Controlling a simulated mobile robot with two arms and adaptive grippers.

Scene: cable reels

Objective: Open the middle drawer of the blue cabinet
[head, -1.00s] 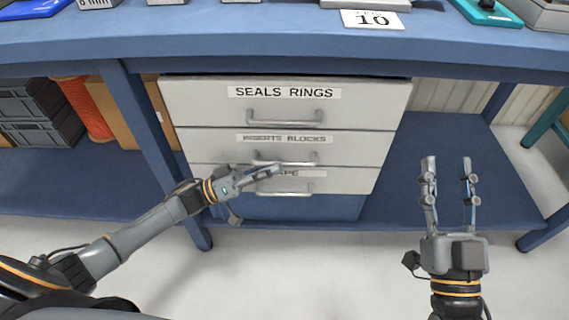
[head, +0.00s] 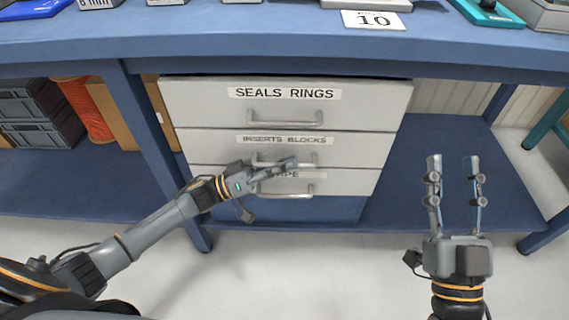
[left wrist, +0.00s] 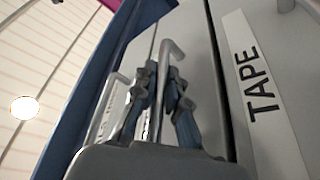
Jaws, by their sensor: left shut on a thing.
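The cabinet under the bench has a blue lower body (head: 290,207) and three pale grey drawer fronts. The middle drawer (head: 370,147), labelled INSERTS BLOCKS, looks flush with the others. Its metal handle (head: 310,158) is partly hidden by my left gripper (head: 291,163). In the left wrist view, the fingers (left wrist: 162,88) are shut on this handle (left wrist: 172,52), beside the TAPE label (left wrist: 262,85) of the drawer below. My right gripper (head: 455,160) is open and empty, in front of the bench and right of the drawers.
The top drawer (head: 185,103), labelled SEALS RINGS, and the bottom drawer (head: 350,181) have similar handles. The blue bench (head: 230,45) overhangs the drawers. A bench leg (head: 150,140) stands left of them. The floor in front is clear.

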